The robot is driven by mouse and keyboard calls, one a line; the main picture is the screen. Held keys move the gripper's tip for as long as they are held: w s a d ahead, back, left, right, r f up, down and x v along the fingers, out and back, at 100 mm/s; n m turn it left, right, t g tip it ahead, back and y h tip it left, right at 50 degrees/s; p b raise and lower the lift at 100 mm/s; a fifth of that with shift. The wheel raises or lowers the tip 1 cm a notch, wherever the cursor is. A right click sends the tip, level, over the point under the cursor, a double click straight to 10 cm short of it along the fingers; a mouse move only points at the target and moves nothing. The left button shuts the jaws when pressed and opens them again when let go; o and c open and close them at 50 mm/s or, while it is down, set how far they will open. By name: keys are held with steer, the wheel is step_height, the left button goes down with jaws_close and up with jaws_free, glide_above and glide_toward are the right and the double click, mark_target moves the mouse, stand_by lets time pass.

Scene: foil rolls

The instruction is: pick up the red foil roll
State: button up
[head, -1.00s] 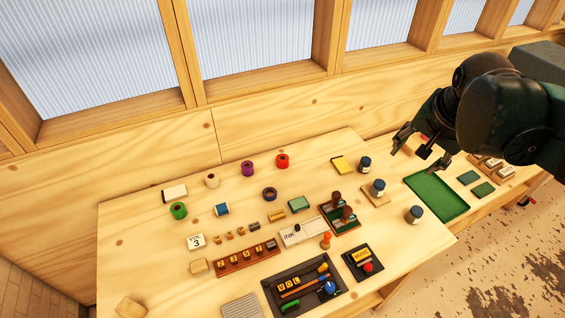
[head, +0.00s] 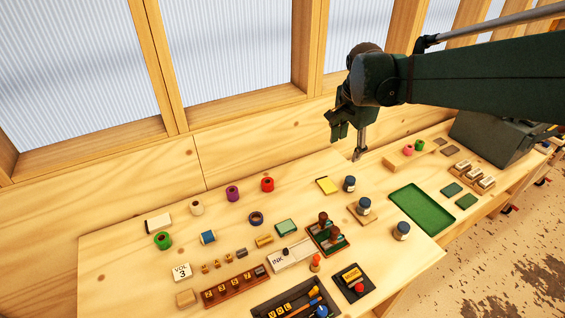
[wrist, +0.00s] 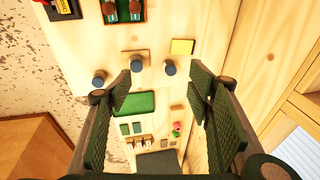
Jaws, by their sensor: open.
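The red foil roll (head: 267,184) stands upright near the back of the wooden table in the head view, right of the purple roll (head: 232,193). It does not show in the wrist view. My gripper (head: 358,148) is raised above the back of the table, to the right of the red roll and apart from it. In the wrist view my gripper (wrist: 160,88) has its two ridged fingers spread wide, with nothing held between them.
Green (head: 162,241), cream (head: 197,208) and blue (head: 208,237) rolls stand left. A green tray (head: 422,210) is further right. The wooden wall rises behind.

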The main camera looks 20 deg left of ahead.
steer(key=w+a+f+m, duration=0.2)
steer(key=w+a+f, duration=0.4)
steer(key=a, duration=0.3)
steer(key=m+g+h, duration=0.2)
steer(key=m+g, duration=0.1)
steer(key=m, duration=0.3)
glide_above(267, 181)
step_height(267, 181, down, 21)
steer(key=shift+w+a+r, duration=0.1)
steer(key=shift+a+f, duration=0.35)
steer(key=shift+f, duration=0.05)
steer(key=shift+f, duration=0.1)
steer(key=shift+d+f, duration=0.2)
steer(key=shift+f, duration=1)
steer(key=shift+f, duration=0.1)
